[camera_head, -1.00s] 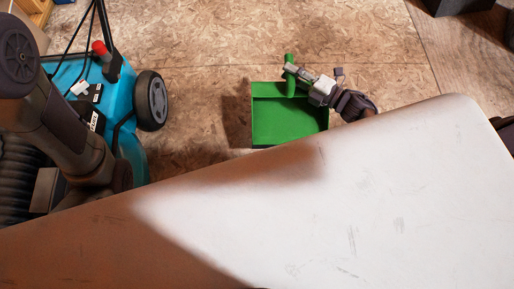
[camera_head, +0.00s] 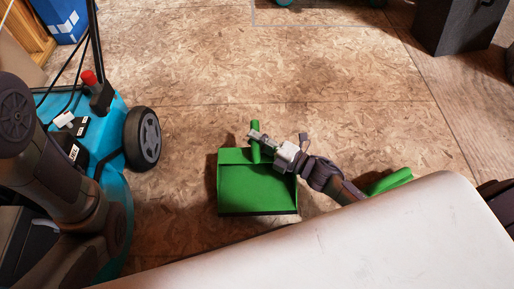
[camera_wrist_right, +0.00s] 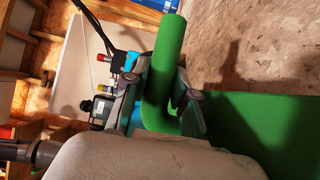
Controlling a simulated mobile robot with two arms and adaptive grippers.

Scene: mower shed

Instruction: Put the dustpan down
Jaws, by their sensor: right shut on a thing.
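The green dustpan (camera_head: 257,188) is in the head view, over the chipboard floor, its tray toward me and its handle (camera_head: 255,140) pointing away. My right gripper (camera_head: 257,138) is shut on the handle. In the right wrist view the fingers (camera_wrist_right: 183,95) close around the green handle (camera_wrist_right: 163,70), with the dustpan's tray (camera_wrist_right: 270,130) at the right. A dark shadow lies close beside the dustpan; I cannot tell whether it touches the floor. My left arm shows at the left edge of the head view, but its gripper is not in view.
A teal mower (camera_head: 116,118) with a dark wheel (camera_head: 142,139) stands at the left. A pale surface (camera_head: 350,245) fills the front. Another green object (camera_head: 389,182) shows partly behind my right arm. A dark box (camera_head: 458,27) is at the back right. The floor (camera_head: 330,85) beyond the dustpan is clear.

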